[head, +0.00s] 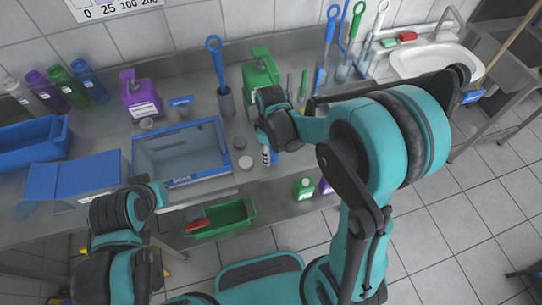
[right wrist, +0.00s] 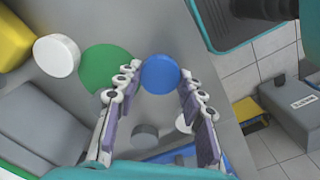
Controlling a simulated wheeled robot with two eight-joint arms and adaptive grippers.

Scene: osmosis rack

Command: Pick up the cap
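A round blue cap (right wrist: 160,74) shows in the right wrist view, between the fingertips of my right gripper (right wrist: 157,84). The two fingers stand apart on either side of it; contact is not clear. In the head view my right gripper (head: 267,154) points down over the counter's front part, with a bit of blue at its tips. A grey round piece (head: 240,142) and a white round piece (head: 246,163) lie to its left. My left gripper (head: 158,192) is low at the left in the head view, its fingers too unclear to read.
Green (right wrist: 108,68) and white (right wrist: 57,55) discs are beside the blue cap. A blue-rimmed box (head: 183,184) stands left of the right gripper. A green tray (head: 222,232) is below the counter edge. A green jug (head: 260,75) and blue brush (head: 214,60) stand behind.

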